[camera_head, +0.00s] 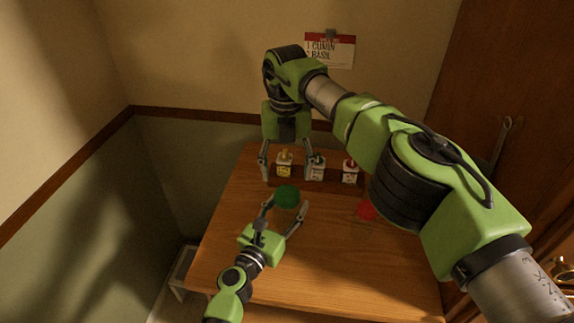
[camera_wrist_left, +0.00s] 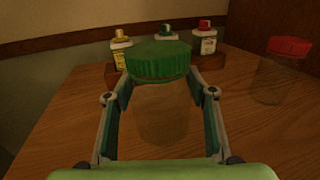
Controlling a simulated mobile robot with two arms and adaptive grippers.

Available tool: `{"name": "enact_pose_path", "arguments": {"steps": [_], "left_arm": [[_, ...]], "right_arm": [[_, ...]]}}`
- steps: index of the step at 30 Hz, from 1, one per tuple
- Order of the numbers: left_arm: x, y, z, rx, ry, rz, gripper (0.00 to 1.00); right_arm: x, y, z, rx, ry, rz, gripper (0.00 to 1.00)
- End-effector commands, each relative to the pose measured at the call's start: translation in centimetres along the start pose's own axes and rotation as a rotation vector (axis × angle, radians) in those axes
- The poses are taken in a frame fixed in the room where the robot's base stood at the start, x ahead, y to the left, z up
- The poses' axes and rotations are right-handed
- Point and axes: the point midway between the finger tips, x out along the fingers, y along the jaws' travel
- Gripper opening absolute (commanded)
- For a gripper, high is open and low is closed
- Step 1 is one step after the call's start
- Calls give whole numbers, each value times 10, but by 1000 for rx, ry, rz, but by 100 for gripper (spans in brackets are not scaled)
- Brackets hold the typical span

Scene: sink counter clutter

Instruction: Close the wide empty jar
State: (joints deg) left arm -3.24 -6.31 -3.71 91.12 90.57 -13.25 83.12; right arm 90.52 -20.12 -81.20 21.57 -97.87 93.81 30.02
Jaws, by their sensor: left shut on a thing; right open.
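A wide clear jar (camera_wrist_left: 162,115) stands upright on the wooden table and looks empty. A green lid (camera_wrist_left: 158,60) sits over its mouth and also shows in the head view (camera_head: 287,195); I cannot tell whether it is screwed down. My left gripper (camera_head: 286,206) is shut on the jar, with one finger on each side of the body below the lid. My right gripper (camera_head: 287,163) points down with its fingers spread, open and empty, above and behind the green lid in the head view.
A clear jar with a red lid (camera_head: 367,210) stands to the right. Behind are a yellow-topped bottle (camera_wrist_left: 121,45), a green-topped bottle (camera_head: 317,168) and a red-topped bottle (camera_head: 350,171) in a wooden rack. A note (camera_head: 330,50) hangs on the wall. The front table is clear.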

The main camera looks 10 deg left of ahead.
Motion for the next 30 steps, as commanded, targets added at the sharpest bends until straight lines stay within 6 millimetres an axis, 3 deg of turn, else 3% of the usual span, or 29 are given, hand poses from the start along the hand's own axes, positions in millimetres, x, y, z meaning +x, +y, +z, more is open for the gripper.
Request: {"name": "enact_pose_path", "arguments": {"steps": [18, 24, 30], "left_arm": [[0, 0, 0, 0, 0, 0, 0], [0, 0, 0, 0, 0, 0, 0], [0, 0, 0, 0, 0, 0, 0]], "right_arm": [[-10, -1, -1, -1118, -2, -1, 59], [-12, -1, -1, -1318, -2, -1, 59], [-12, -1, -1, -1374, -2, -1, 59]]}}
